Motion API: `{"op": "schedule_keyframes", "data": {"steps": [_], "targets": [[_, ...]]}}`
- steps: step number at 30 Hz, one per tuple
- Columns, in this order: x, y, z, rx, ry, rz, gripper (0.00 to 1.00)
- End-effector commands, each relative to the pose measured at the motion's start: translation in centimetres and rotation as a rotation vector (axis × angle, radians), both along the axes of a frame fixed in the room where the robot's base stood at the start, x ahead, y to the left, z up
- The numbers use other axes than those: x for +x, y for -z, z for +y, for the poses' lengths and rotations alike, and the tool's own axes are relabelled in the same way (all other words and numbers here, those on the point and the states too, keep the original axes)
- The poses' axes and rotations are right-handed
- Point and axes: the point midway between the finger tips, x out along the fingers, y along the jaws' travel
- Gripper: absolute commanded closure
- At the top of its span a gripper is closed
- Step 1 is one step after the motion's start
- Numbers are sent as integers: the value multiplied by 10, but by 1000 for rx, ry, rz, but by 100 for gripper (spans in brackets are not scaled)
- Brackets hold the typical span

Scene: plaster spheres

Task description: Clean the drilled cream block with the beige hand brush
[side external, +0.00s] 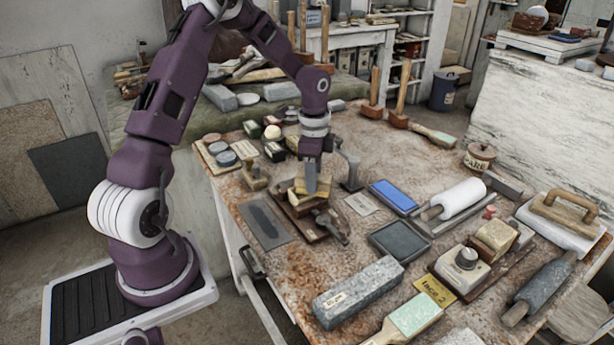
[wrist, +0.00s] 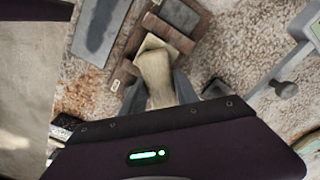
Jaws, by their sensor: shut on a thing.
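My gripper (side external: 311,188) is low over the brown wooden fixture at the middle left of the bench. In the wrist view my gripper (wrist: 159,88) is shut on a beige, rounded piece that looks like the hand brush (wrist: 156,72). A pale cream corner, likely the cream block (wrist: 150,43), shows just past the brush on the brown fixture (wrist: 124,76). The brush covers most of it, so its drilled holes are hidden. I cannot tell whether the brush touches the block.
A grey flat plate (side external: 263,222) lies left of the fixture. A grey upright post (side external: 351,172) stands close on its right. A blue-topped pad (side external: 393,196), a dark tray (side external: 398,240) and a grey stone block (side external: 358,291) lie to the right and front.

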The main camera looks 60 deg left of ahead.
Motion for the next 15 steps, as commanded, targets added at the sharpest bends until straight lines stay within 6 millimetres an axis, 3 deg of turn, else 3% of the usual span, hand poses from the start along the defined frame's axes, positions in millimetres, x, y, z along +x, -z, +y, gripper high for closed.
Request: {"op": "schedule_keyframes", "data": {"steps": [5, 15], "targets": [[9, 0, -9, 1, 2, -1, 96], [1, 0, -2, 0, -2, 1, 96]]}}
